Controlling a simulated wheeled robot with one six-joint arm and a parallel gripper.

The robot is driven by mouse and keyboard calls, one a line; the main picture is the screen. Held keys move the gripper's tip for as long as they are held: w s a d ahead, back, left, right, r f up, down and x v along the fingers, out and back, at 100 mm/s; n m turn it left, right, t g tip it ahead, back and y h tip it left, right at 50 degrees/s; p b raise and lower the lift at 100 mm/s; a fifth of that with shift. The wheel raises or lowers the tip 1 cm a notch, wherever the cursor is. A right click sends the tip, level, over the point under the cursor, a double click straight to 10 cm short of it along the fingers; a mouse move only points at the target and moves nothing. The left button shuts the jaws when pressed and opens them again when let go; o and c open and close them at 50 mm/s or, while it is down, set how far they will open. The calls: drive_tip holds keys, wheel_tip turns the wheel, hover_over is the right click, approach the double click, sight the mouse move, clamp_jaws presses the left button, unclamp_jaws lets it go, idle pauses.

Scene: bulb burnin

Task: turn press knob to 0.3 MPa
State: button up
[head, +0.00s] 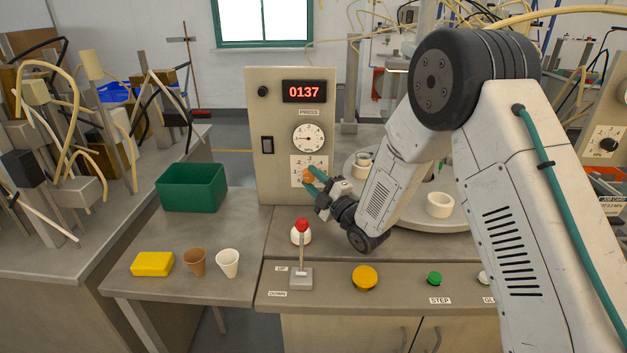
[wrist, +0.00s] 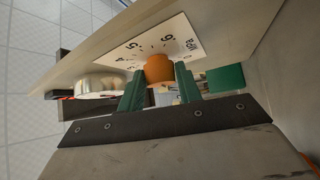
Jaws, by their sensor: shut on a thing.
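The press knob is orange and sits on a white scale plate (head: 296,163) low on the beige control panel (head: 277,95). In the wrist view the orange knob (wrist: 159,69) stands between the green fingers of my gripper (wrist: 160,88), which is shut on it. In the head view my gripper (head: 313,180) reaches the panel from the right and covers part of the scale. The scale plate (wrist: 135,50) shows a few numbers in the wrist view, but the knob's setting cannot be read. Above it is a round gauge (head: 308,138) labelled PRESS; its reading is too small to tell.
A lever with a red knob (head: 301,226), a yellow button (head: 364,277) and a green button (head: 434,278) are on the front console. A green bin (head: 191,188), yellow block (head: 152,264) and two cups stand left. A round table is behind my arm.

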drive_tip(key=shift+f+m+t, duration=0.1)
drive_tip(key=shift+m+t, duration=0.3)
drive_tip(key=shift+m, duration=0.1)
drive_tip(key=o, duration=1)
drive_tip(key=shift+s, duration=0.1)
drive_tip(key=shift+s+d+f, duration=0.1)
drive_tip(key=shift+s+d, duration=0.05)
drive_tip(key=shift+d, duration=0.05)
drive_tip(key=s+d, duration=0.6)
drive_tip(key=s, duration=0.1)
drive_tip(key=s+d, duration=0.3)
drive_tip(key=s, duration=0.1)
drive_tip(key=shift+f, duration=0.35)
